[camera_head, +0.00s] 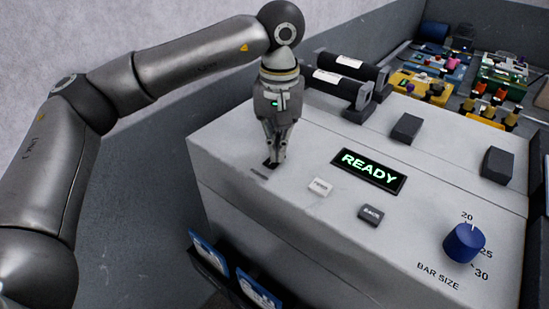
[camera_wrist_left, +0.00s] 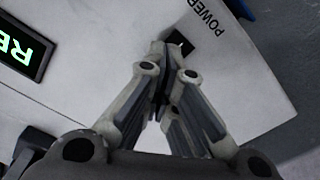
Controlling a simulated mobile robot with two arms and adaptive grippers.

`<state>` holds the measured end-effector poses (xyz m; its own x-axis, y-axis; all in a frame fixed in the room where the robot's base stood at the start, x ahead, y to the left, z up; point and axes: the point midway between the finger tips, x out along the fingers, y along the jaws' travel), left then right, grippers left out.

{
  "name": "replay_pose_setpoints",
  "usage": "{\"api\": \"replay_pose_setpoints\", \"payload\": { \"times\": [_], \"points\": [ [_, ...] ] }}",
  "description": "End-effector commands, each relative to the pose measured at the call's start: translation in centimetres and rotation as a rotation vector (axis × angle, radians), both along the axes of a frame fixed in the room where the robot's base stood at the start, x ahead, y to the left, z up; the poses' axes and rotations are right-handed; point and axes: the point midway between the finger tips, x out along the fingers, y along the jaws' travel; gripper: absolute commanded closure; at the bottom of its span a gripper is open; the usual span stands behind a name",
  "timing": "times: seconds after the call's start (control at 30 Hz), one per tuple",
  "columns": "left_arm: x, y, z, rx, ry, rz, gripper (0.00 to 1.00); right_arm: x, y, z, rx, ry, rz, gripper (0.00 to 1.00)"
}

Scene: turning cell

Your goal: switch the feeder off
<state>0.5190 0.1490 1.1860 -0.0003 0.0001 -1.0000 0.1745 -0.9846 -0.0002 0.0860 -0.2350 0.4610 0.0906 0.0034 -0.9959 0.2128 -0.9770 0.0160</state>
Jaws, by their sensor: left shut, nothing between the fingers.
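The feeder (camera_head: 320,235) is a light grey box with a lit display (camera_head: 368,170) that reads READY in green. A small black power switch (camera_wrist_left: 181,42) shows in the left wrist view beside the label POWER (camera_wrist_left: 207,17). My left gripper (camera_head: 271,160) points down at the top panel, its fingers shut and empty. In the left wrist view its fingertips (camera_wrist_left: 162,52) are at or just beside the switch and partly hide it. I cannot tell whether they touch it or which way it is set. My right gripper is not in view.
A pale key (camera_head: 319,187), a dark BACK key (camera_head: 371,215) and a blue BAR SIZE knob (camera_head: 464,242) are on the panel. Two dark blocks (camera_head: 407,128) (camera_head: 497,164) stand behind the display. Black rollers (camera_head: 340,85) and coloured fixtures (camera_head: 440,75) lie further back.

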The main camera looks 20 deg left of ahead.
Motion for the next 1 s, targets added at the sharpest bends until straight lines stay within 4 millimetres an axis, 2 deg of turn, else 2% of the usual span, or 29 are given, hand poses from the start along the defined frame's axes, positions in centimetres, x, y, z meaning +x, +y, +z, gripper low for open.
{"api": "replay_pose_setpoints", "payload": {
  "times": [0.47,1.0],
  "points": [
    [0.0,0.0,-0.5,0.001,0.002,0.000,1.00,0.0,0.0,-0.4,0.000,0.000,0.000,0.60],
    [0.0,0.0,3.6,0.000,0.001,0.000,1.00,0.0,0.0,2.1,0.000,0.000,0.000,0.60]
  ]
}}
